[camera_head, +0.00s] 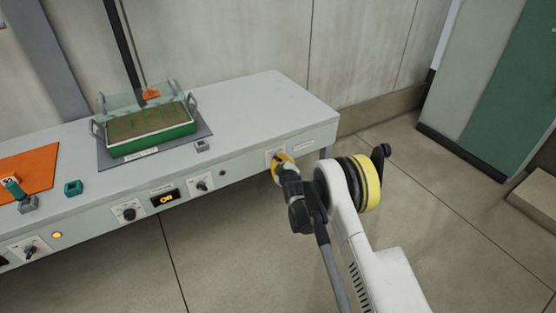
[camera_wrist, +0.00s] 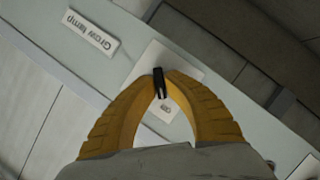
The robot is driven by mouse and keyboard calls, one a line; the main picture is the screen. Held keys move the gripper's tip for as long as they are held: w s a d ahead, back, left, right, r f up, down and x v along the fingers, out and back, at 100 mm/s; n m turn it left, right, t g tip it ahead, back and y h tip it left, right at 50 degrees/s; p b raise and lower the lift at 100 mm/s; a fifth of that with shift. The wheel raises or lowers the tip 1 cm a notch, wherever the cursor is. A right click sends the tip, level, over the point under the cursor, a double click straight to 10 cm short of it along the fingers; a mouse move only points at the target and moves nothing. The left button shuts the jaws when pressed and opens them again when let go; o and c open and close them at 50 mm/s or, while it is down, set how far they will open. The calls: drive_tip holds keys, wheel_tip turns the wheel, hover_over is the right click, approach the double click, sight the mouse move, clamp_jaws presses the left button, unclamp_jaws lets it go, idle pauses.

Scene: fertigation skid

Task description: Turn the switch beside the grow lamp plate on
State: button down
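The grow lamp plate (camera_wrist: 91,32) is a white label, upside down at the upper left of the wrist view; in the head view it shows small on the bench front (camera_head: 303,143). Beside it is a white switch panel (camera_wrist: 192,68) with a small black switch (camera_wrist: 160,84). My gripper (camera_wrist: 161,80) has yellow fingers, their tips closed in on either side of the switch. A small printed mark shows on the panel between the fingers, too blurred to read surely. In the head view my gripper (camera_head: 283,162) hides most of the switch and panel.

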drive_tip(key=shift+w, duration=0.1)
idle(0.4)
drive_tip(key=m+g+y, duration=0.1)
drive_tip(key=m, duration=0.1)
drive_tip(key=shift+r+m, duration=0.1)
drive_tip(key=shift+m, duration=0.3)
drive_tip(key=m+y, duration=0.1)
drive_tip(key=m+g, duration=0.1)
drive_tip(key=m, duration=0.1)
drive_tip(key=shift+w+d+g+y, duration=0.1)
drive_tip(key=shift+g+y, duration=0.2)
drive_tip(key=shift+y, duration=0.1)
drive_tip(key=shift+m+g+y, duration=0.5)
drive_tip(key=shift+m+y, duration=0.2)
drive_tip(key=shift+m, duration=0.5)
drive_tip(key=m+y, duration=0.2)
drive_tip(key=m, duration=0.1)
drive_tip(key=shift+w+g, duration=0.1)
drive_tip(key=shift+g, duration=0.3)
